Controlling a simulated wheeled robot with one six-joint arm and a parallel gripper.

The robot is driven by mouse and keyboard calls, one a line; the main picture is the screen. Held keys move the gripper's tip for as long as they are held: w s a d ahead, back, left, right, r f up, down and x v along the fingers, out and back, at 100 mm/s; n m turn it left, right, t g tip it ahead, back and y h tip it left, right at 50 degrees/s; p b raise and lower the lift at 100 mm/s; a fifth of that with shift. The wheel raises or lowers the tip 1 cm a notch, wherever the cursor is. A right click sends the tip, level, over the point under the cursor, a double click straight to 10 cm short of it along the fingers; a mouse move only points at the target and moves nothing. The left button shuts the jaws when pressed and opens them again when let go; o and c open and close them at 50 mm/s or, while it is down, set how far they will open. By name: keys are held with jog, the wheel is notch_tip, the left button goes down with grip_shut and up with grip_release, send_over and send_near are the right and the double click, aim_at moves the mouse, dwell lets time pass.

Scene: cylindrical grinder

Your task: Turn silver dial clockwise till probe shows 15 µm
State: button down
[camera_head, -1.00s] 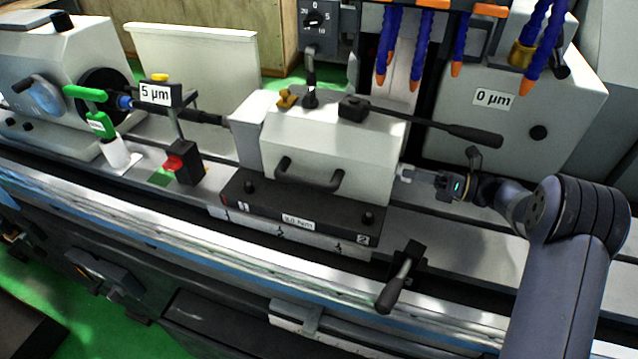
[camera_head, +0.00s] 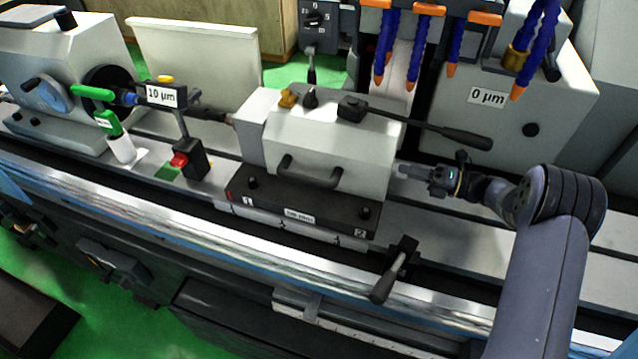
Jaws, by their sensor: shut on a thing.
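The silver dial (camera_head: 406,170) sticks out of the right end of the light grey block housing (camera_head: 330,143) in the middle of the machine. My gripper (camera_head: 428,174) reaches it from the right and is shut on it. The fingertips are small here, and the far side of the dial is hidden. The probe display (camera_head: 161,95) at the left reads 10 µm. A second display (camera_head: 487,96) on the grey housing at the right reads 0 µm.
A black lever (camera_head: 455,132) extends above my gripper, and a crank handle (camera_head: 390,275) stands in front. Blue coolant hoses (camera_head: 421,52) hang behind.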

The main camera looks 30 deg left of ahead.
jog(key=c, duration=1.4)
grip_release()
jog(key=shift+c, duration=0.2)
jog(key=v, duration=0.7)
jog(key=shift+b, duration=0.3)
jog(key=x, duration=0.7)
jog(key=shift+n, duration=0.3)
